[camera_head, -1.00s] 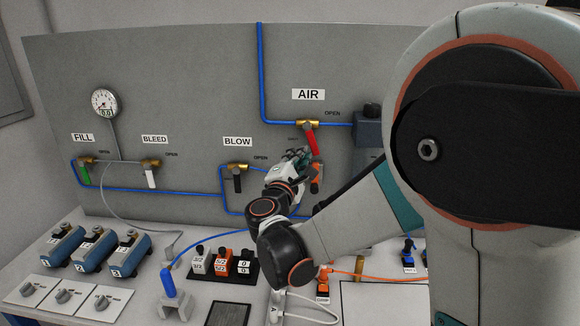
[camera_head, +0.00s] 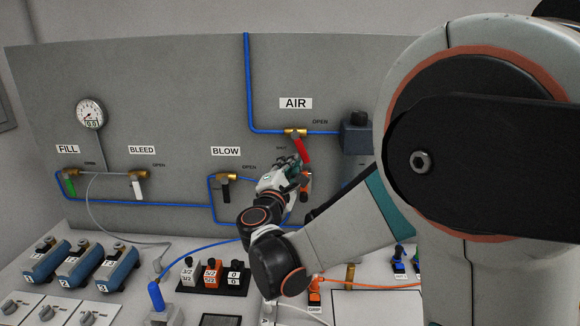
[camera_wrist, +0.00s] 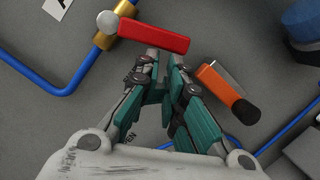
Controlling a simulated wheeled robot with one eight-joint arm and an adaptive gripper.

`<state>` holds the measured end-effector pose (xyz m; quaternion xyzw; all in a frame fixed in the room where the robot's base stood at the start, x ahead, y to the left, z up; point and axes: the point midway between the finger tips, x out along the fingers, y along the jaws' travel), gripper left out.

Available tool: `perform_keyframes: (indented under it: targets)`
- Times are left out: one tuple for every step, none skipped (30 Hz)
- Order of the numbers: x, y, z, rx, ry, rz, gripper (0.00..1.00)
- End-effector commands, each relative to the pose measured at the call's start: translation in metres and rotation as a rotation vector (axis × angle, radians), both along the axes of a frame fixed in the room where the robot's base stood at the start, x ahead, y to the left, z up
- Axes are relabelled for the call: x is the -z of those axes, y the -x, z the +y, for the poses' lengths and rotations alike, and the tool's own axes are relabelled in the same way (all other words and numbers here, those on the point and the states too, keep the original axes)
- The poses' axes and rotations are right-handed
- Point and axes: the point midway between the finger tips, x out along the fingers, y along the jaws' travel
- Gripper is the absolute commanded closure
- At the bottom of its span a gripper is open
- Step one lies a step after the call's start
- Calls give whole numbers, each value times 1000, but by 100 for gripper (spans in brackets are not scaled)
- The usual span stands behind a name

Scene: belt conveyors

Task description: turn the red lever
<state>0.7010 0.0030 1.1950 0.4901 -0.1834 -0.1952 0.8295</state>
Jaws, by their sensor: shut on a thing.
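The red lever (camera_head: 301,150) hangs from the brass AIR valve (camera_head: 295,133), tilted down and to the right. In the wrist view the red lever (camera_wrist: 153,37) lies across the top, at my fingertips, running right from its brass fitting. My gripper (camera_head: 298,163) is at the lever's lower end; it also shows in the wrist view (camera_wrist: 165,62), its teal-sided fingers close together and shut on the lever. The lever hides the very tips of the fingers.
An orange and black part (camera_wrist: 228,92) is just right of my fingers. Blue pipe (camera_head: 247,80) runs along the grey panel. The BLOW valve (camera_head: 224,178) with a black lever is left of my gripper. Blue units (camera_head: 82,264) and switches (camera_head: 213,272) stand on the bench below.

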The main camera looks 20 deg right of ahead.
Motion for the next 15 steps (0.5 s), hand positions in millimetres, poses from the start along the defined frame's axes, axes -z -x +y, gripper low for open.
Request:
perform_keyframes:
  targets:
    - [0, 0, -1, 1, 3, 0, 100]
    - [0, 0, -1, 1, 5, 1, 100]
    - [0, 0, -1, 1, 7, 2, 100]
    - [0, 0, -1, 1, 9, 3, 100]
    - [0, 1, -1, 1, 11, 3, 100]
    - [0, 1, -2, 1, 14, 5, 100]
    - [0, 1, -2, 1, 17, 5, 100]
    - [0, 1, -2, 1, 20, 6, 100]
    - [0, 1, -2, 1, 24, 7, 100]
    - [0, 1, -3, 1, 27, 9, 100]
    - [0, 1, -3, 1, 31, 10, 100]
    - [1, 1, -4, 1, 38, 13, 100]
    - [1, 1, -4, 1, 43, 14, 100]
    - [1, 2, -5, 1, 50, 16, 100]
    - [1, 2, -6, 1, 61, 20, 100]
